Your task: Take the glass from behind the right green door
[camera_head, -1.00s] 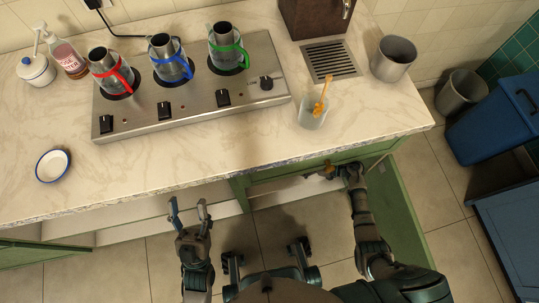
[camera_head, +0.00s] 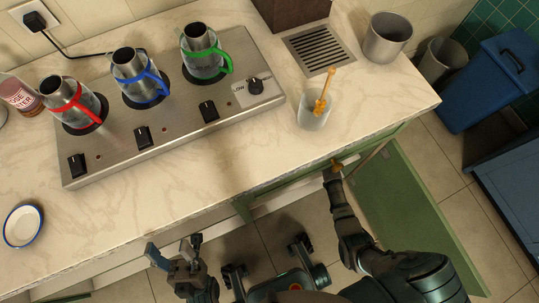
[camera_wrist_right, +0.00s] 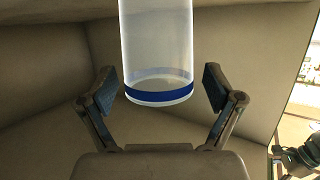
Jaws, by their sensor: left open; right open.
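The right green door (camera_head: 420,205) stands open under the counter's right end. My right arm reaches in beside it, and its gripper is mostly hidden under the counter edge in the head view. In the right wrist view, a clear glass (camera_wrist_right: 157,45) with a blue band near its base is inside the cabinet. My right gripper (camera_wrist_right: 160,82) is open, with one finger on each side of the glass's lower part and gaps showing. The glass's top is out of frame. My left gripper (camera_head: 176,247) is open and empty in front of the counter.
On the counter (camera_head: 250,150) stand a steel stove (camera_head: 180,115) with several glass pots, a cup (camera_head: 315,110) with an orange dipper, and a white dish (camera_head: 22,226). A blue bin (camera_head: 500,85) stands at right. The cabinet's walls surround the right gripper.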

